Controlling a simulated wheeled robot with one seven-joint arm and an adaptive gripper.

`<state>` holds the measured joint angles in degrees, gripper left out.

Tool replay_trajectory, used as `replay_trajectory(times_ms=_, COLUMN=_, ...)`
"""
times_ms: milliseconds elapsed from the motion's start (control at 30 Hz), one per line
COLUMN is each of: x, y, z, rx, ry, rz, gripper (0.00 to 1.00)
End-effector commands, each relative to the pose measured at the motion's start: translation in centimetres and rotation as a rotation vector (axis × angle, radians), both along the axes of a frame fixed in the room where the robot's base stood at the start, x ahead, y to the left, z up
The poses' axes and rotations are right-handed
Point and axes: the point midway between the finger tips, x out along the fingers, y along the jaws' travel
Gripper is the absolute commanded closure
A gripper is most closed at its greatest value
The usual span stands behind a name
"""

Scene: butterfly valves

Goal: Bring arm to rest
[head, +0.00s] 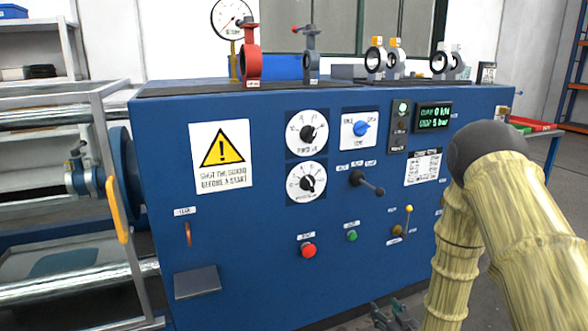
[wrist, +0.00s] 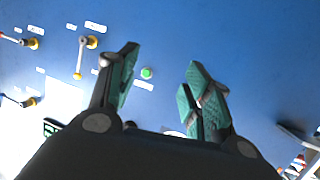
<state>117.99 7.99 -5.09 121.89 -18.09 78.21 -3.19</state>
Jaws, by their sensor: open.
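My gripper (wrist: 158,85) is open and empty in the wrist view, its two green-padded fingers apart in front of the blue panel. In the head view part of my gripper (head: 396,316) shows at the bottom edge, low in front of the blue cabinet (head: 250,265). My arm, in a yellowish sleeve, fills the right of the head view and hides part of the cabinet's right side. In the wrist view a green button (wrist: 147,73) shows on the panel between the fingers, apart from them.
The cabinet front carries a red button (head: 308,250), a black lever (head: 367,182) and dials (head: 307,132). A red valve (head: 252,55) and other valves stand on its top. A guard frame with a yellow handle (head: 118,210) is at left. Shelves stand at both sides.

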Motion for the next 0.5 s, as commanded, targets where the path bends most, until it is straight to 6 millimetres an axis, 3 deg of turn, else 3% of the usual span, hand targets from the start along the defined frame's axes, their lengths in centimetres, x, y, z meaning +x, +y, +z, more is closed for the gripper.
replay_trajectory(times_ms=33, x=-1.9, y=0.4, z=-2.5, rx=0.000, ry=0.077, rz=-0.009, gripper=0.50)
replay_trajectory(times_ms=200, x=-8.8, y=1.4, z=-9.5, rx=0.000, ry=0.323, rz=-0.046, gripper=0.50)
replay_trajectory(times_ms=367, x=-16.3, y=2.2, z=-14.9, rx=-0.003, ry=0.554, rz=-0.081, gripper=0.50)
replay_trajectory(times_ms=500, x=-23.5, y=2.9, z=-18.5, rx=-0.008, ry=0.754, rz=-0.111, gripper=0.50)
